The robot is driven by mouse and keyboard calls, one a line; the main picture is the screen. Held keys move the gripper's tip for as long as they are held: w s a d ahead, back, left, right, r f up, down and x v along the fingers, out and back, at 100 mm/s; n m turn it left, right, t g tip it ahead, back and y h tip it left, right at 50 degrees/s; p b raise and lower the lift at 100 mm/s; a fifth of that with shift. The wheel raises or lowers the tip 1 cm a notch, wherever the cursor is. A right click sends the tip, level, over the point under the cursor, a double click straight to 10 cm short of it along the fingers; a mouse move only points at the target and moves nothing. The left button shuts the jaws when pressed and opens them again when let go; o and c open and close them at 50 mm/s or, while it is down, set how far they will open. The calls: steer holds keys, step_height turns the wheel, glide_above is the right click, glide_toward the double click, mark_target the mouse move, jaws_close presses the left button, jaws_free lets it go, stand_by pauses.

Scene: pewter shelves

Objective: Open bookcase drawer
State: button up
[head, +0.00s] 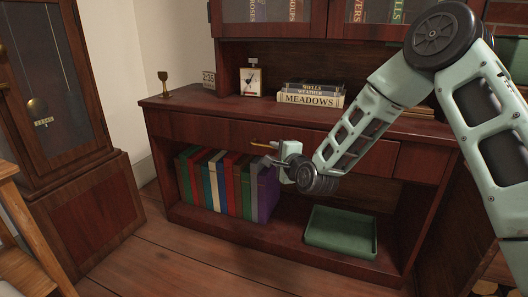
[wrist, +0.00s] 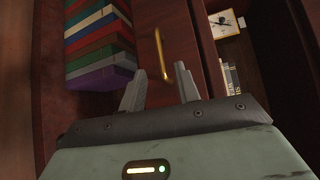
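The bookcase drawer (head: 222,132) is a dark reddish wood front under the counter and looks shut. Its brass bar handle (head: 262,145) is partly behind my gripper in the head view. In the wrist view the handle (wrist: 162,54) shows whole, just beyond the fingertips and between their lines. My gripper (wrist: 160,78) has its two grey fingers spread apart with nothing between them. In the head view my gripper (head: 268,160) is in front of the drawer, just below the handle. I cannot tell whether a finger touches the drawer front.
Several coloured binders (head: 220,182) stand on the lower shelf, with a green tray (head: 342,232) to their right. A tall clock case (head: 55,90) stands left. The floor in front is clear.

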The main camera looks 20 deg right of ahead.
mark_target(264, 146)
steer(key=b+x, duration=0.2)
steer(key=x, duration=0.6)
steer(key=shift+w, duration=0.2)
jaws_close()
